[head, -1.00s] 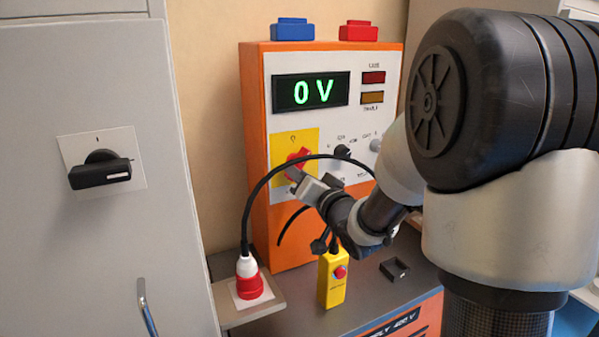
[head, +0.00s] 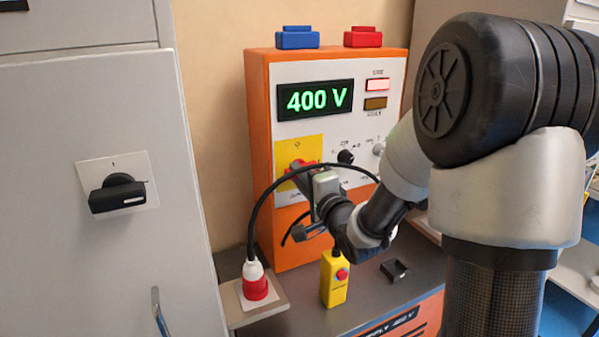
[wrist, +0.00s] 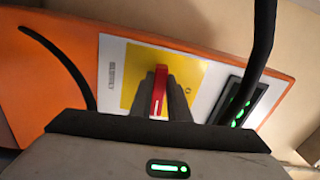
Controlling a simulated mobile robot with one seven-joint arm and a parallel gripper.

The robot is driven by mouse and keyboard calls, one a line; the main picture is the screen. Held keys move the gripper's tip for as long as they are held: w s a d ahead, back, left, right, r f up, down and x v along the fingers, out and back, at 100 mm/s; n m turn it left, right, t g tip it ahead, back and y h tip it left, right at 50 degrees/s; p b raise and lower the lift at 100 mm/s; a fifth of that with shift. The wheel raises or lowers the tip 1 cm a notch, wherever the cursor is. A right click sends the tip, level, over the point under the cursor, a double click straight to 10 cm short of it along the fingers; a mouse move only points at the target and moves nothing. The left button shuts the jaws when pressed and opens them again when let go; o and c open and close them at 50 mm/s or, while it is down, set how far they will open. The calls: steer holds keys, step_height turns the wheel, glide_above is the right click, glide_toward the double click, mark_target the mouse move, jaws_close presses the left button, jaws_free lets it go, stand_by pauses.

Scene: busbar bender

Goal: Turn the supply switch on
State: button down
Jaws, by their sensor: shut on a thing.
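The supply switch is a red rotary handle (wrist: 159,90) on a yellow plate (wrist: 133,75), on the front of the orange supply cabinet (head: 262,130). My gripper (head: 304,178) is at the switch in the head view and partly covers it. In the wrist view my gripper's dark fingers (wrist: 168,98) are shut on the red handle, one on each side. The display (head: 315,100) reads 400 V in green. The upper lamp (head: 377,85) beside it is lit bright red; the amber lamp (head: 375,103) below looks dark.
A black cable arches in front of the panel, close to my gripper, down to a red and white plug (head: 254,281). A yellow pendant with a red button (head: 334,280) stands below my gripper. A grey cabinet with a black rotary handle (head: 118,194) is at left.

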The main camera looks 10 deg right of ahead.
steer(key=shift+r+m, duration=0.2)
steer(key=shift+m, duration=0.4)
steer(key=c, duration=1.7)
jaws_free()
steer(key=shift+f, duration=0.1)
